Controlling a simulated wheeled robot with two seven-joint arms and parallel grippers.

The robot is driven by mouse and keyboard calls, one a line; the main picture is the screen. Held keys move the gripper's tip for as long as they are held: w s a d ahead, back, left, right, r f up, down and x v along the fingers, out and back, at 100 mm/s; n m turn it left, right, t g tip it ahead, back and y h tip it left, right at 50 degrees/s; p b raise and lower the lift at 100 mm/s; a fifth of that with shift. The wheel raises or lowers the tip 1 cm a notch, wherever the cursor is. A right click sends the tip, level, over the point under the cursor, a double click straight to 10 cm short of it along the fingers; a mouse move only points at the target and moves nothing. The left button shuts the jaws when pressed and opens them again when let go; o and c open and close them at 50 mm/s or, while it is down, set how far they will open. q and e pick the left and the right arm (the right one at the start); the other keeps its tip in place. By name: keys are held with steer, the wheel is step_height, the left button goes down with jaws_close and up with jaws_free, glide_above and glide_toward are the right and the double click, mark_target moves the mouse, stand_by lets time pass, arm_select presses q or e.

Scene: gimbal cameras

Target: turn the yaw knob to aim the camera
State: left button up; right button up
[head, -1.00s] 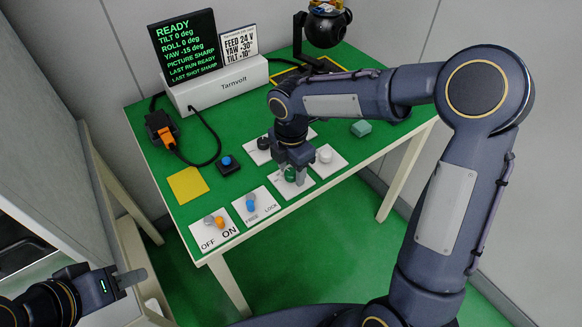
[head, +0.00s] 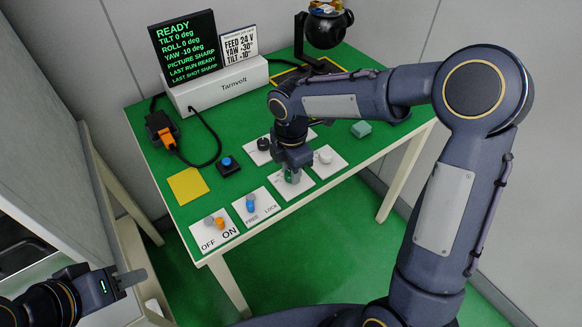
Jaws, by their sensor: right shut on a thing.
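My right gripper (head: 292,172) points down at the front of the green table and is shut on a green knob (head: 291,177) on a white plate; the fingers hide most of it. The black screen (head: 185,48) reads READY, tilt 0, roll 0, yaw -10 deg, picture sharp. A card (head: 238,45) beside it reads feed 24 V, yaw 30 and tilt 10; their signs are hard to read. The dark gimbal camera (head: 325,27) stands at the back right. My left gripper (head: 131,278) is at the lower left, away from the table; its finger gap is not clear.
A black knob (head: 263,143) and a white knob (head: 325,156) flank my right gripper. A blue FREE/LOCK lever (head: 250,204), an orange OFF/ON switch (head: 218,222), a blue button (head: 227,162) and a yellow square (head: 187,185) lie left. A teal block (head: 361,129) lies right.

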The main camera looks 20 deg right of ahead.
steer(key=m, duration=1.2)
steer(key=shift+m, duration=0.4)
stand_by(0.4)
steer(key=o, duration=1)
steer(key=shift+c, duration=0.2)
step_height(320, 180, up, 8)
steer(key=shift+f+p, duration=0.1)
steer(key=shift+p, duration=0.5)
